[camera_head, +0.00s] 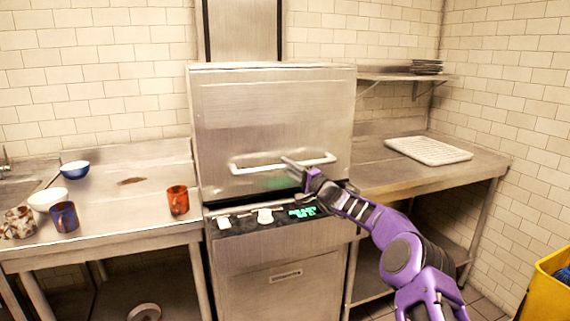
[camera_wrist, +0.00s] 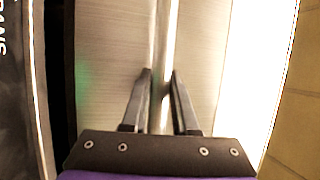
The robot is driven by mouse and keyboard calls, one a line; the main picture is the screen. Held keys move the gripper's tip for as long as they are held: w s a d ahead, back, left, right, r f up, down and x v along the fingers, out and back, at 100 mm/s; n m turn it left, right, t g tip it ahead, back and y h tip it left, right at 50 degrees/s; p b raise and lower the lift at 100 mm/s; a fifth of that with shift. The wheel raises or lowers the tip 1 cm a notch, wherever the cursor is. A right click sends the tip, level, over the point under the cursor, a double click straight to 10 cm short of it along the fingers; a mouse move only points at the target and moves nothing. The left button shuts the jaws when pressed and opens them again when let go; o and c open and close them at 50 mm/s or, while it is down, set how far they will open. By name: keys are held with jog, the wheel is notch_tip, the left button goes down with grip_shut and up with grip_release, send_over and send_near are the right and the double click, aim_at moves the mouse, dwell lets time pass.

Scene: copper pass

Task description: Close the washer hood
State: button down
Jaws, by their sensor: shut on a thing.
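The washer hood (camera_head: 225,115) is a large brushed-metal box on the dishwasher. It is low, with its lower edge close above the control panel (camera_head: 262,220); I cannot tell whether it is fully seated. A pale horizontal bar handle (camera_head: 250,168) runs across the hood's lower front. My gripper (camera_head: 294,164) is at the handle, right of its middle. In the wrist view, my gripper (camera_wrist: 160,74) has its two dark fingers on either side of the bar handle (camera_wrist: 164,30), shut on it. The fingers hide a little of the bar.
The left counter (camera_head: 120,215) holds a red mug (camera_head: 178,200), a blue cup (camera_head: 64,216), a patterned mug (camera_head: 19,222) and two bowls. The right counter (camera_head: 375,178) carries a white rack (camera_head: 428,151). A shelf with dark plates (camera_head: 426,66) hangs above. A yellow bin (camera_head: 545,293) stands at lower right.

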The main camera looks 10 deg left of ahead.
jog(key=shift+f, duration=0.45)
jog(key=c, duration=0.7)
grip_release()
jog(key=shift+a, duration=0.1)
jog(key=shift+r, duration=0.15)
jog(key=shift+s+d, duration=0.25)
jog(key=shift+d, duration=0.35)
jog(key=v, duration=1.6)
jog(key=shift+s, duration=0.15)
